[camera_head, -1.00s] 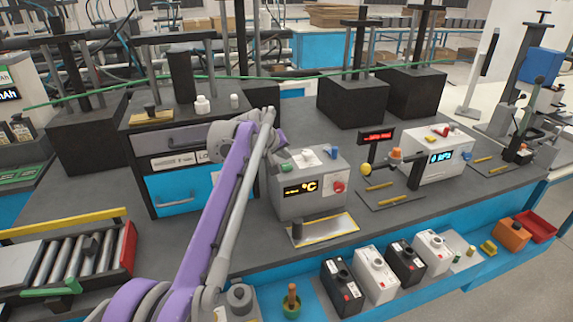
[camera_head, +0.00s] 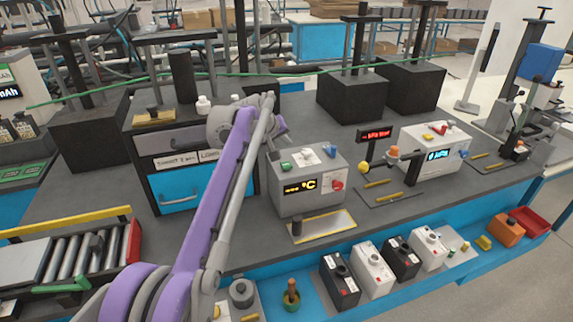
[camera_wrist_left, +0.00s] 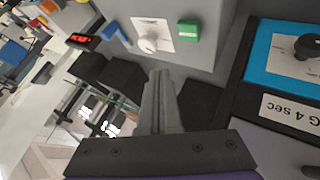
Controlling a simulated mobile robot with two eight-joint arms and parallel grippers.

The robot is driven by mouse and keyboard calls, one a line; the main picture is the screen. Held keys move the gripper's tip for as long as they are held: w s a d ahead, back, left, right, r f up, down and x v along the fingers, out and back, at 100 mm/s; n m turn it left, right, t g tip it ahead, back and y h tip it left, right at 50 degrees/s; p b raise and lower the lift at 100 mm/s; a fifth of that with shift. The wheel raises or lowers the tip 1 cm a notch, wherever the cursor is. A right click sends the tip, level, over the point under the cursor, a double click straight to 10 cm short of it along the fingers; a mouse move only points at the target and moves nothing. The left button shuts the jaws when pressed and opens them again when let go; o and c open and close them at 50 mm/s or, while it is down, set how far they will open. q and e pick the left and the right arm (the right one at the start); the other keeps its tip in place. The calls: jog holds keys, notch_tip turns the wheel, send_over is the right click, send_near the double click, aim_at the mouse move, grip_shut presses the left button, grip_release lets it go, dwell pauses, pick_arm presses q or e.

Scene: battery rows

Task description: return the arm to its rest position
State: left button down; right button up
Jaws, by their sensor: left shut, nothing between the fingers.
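My left arm rises from the bottom of the head view as a purple and grey link. Its wrist is in front of the drawer unit (camera_head: 200,160). My left gripper (camera_head: 281,127) shows small and partly hidden behind the wrist, above and behind the grey °C box (camera_head: 308,185). In the left wrist view the dark fingers of my left gripper (camera_wrist_left: 161,76) are together with nothing between them. They point towards the grey box with a white dial and a green button (camera_wrist_left: 188,31). My right gripper is in neither view.
Several black and white batteries (camera_head: 372,270) stand in a row at the bench's front edge. A roller conveyor (camera_head: 75,259) is at the left. Black blocks with posts (camera_head: 352,98) stand at the back. A second grey box (camera_head: 436,152) is at the right.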

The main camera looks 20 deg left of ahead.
pick_arm(q)
jog(key=shift+s, duration=0.1)
jog(key=s+d+f+m+g+p, duration=0.1)
jog(key=s+d+f+m, duration=0.15)
jog(key=s, duration=0.95)
jog(key=s+d+f+m+g, duration=0.1)
jog(key=s+f, duration=0.2)
jog(key=s, duration=0.8)
jog(key=s+f+m+y, duration=0.1)
jog(key=s+f, duration=0.6)
jog(key=s, duration=0.4)
jog(key=s+f+m+g+y+p, duration=0.1)
jog(key=s+f, duration=0.6)
jog(key=s, duration=0.4)
jog(key=shift+a+f+m+g, duration=0.3)
jog(key=shift+a+f+m, duration=0.05)
jog(key=shift+a, duration=0.05)
